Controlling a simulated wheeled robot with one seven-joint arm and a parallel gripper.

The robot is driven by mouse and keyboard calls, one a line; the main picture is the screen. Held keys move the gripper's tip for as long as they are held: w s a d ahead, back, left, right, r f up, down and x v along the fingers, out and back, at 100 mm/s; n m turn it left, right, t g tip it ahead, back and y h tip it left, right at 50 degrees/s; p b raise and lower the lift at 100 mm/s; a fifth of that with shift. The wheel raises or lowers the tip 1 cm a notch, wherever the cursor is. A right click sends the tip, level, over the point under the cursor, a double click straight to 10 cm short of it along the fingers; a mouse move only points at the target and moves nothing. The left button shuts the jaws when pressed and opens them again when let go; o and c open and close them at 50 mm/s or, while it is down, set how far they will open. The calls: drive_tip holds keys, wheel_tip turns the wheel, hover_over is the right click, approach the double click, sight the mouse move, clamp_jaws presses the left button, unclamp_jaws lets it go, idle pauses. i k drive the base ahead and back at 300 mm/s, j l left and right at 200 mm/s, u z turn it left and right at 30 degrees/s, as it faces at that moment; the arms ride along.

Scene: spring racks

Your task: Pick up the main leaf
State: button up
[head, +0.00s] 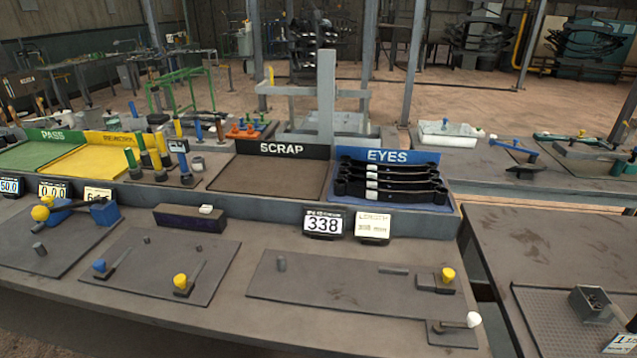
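Several black leaves (390,185) with rolled ends lie stacked in the blue bin marked EYES (388,156), right of centre in the head view. They lie roughly level, one above another, with small white tags near their left parts. I cannot tell which of them the task calls the main leaf. No leaf lies on the flat plate with the yellow knob (350,285) in front. My gripper is not in view.
The SCRAP bin (268,178) beside the leaves looks empty. A display reading 338 (323,223) and a length card (373,228) stand before the bins. Green PASS (45,152) and yellow (92,160) trays are left. A grey upright post (326,95) rises behind SCRAP.

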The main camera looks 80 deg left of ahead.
sight(438, 196)
drive_tip(key=j+u, duration=0.1)
drive_tip(key=u, duration=0.35)
drive_tip(key=j+u, duration=0.1)
drive_tip(key=u, duration=0.35)
drive_tip(key=j+u, duration=0.1)
drive_tip(key=u, duration=0.4)
drive_tip(key=j+u, duration=0.15)
drive_tip(key=u, duration=0.3)
drive_tip(key=i+j+u, duration=0.1)
drive_tip(key=j, duration=0.3)
drive_tip(key=i+j+u, duration=0.1)
drive_tip(key=j, duration=0.3)
drive_tip(key=i, duration=0.05)
